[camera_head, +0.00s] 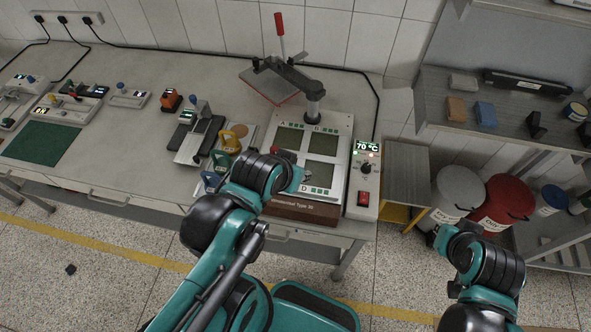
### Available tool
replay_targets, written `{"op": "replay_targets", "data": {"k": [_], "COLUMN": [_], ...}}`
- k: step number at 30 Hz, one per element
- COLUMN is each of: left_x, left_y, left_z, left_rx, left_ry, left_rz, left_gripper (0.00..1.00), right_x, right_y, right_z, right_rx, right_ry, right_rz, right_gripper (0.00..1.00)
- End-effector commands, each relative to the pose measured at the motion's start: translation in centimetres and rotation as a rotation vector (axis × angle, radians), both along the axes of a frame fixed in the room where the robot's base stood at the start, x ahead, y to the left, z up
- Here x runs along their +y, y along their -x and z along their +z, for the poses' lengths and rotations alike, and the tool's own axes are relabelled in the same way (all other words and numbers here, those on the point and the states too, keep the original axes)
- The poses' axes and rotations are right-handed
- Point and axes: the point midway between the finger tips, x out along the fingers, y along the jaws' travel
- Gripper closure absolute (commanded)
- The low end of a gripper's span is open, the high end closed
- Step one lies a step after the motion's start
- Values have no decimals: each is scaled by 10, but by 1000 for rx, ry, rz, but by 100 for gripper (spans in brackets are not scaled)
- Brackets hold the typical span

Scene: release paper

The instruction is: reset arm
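My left arm reaches in from the bottom to the front edge of the workbench. Its wrist covers the front left corner of a heat press (338,140), and the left gripper (294,178) shows only as a small teal part over the press. Its fingers are not clear, so I cannot tell if it is open or shut. My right arm is at the lower right, in front of the bins and apart from the bench. Its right gripper (447,238) shows only in part as a teal piece, and its fingers cannot be made out.
The press plate (268,84) is swung aside, with a red-handled lever (280,33). A control box (364,184) reads 70 °C. Small tools and a green mat (42,143) lie on the bench at left. A grey bin (455,193) and red bin (503,203) stand right.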

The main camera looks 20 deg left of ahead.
Motion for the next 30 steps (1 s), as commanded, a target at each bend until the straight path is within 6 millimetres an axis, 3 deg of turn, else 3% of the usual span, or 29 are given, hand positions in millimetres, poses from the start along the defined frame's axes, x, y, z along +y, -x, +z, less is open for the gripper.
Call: {"op": "replay_targets", "data": {"k": [5,8,15,19,30], "left_x": [0,0,0,0,0], "left_y": [0,0,0,0,0], "left_z": [-3,-15,-77,-103,-101], "left_rx": [1,2,2,2,2], "left_ry": [2,2,3,3,3], "left_rz": [2,3,4,4,4], "left_gripper": [69,69,69,69,69], "right_x": [0,0,0,0,0], "right_y": [0,0,0,0,0], "right_z": [-3,-15,-77,-103,-101], "right_rx": [0,0,0,0,0], "right_ry": [0,0,0,0,0], "right_rz": [0,0,0,0,0], "right_gripper": [100,100,100,100,100]}}
